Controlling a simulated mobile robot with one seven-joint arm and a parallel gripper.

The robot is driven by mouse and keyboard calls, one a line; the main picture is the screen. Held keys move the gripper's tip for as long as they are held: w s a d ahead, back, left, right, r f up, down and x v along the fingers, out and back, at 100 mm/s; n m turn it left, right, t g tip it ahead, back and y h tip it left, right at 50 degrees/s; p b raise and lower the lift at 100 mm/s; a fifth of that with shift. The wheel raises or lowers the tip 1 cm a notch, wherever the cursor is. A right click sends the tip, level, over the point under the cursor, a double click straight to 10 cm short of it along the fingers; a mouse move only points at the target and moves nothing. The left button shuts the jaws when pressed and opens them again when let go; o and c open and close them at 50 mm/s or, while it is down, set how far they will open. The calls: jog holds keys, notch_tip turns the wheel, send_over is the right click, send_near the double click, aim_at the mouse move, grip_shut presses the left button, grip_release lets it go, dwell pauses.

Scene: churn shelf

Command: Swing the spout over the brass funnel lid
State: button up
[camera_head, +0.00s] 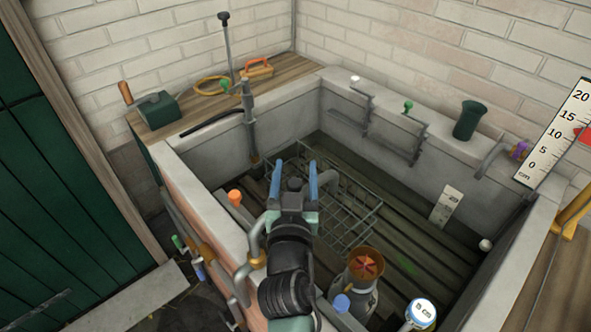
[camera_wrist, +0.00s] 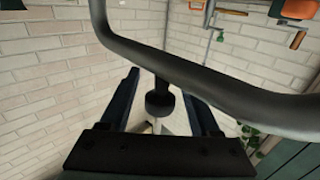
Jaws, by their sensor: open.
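The brass funnel lid (camera_head: 366,259), with a reddish star shape inside, sits on a grey metal churn (camera_head: 357,298) in the trough, to the lower right of my gripper.
A wire rack (camera_head: 345,205) lies on the slatted trough floor beyond my gripper. Another upright pipe (camera_head: 249,115) stands at the back left corner. A blue-capped item (camera_head: 341,303) and a round white gauge (camera_head: 421,312) are near the churn. Stone trough walls (camera_head: 205,210) surround the space.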

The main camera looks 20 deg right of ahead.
grip_shut()
dwell(1.4)
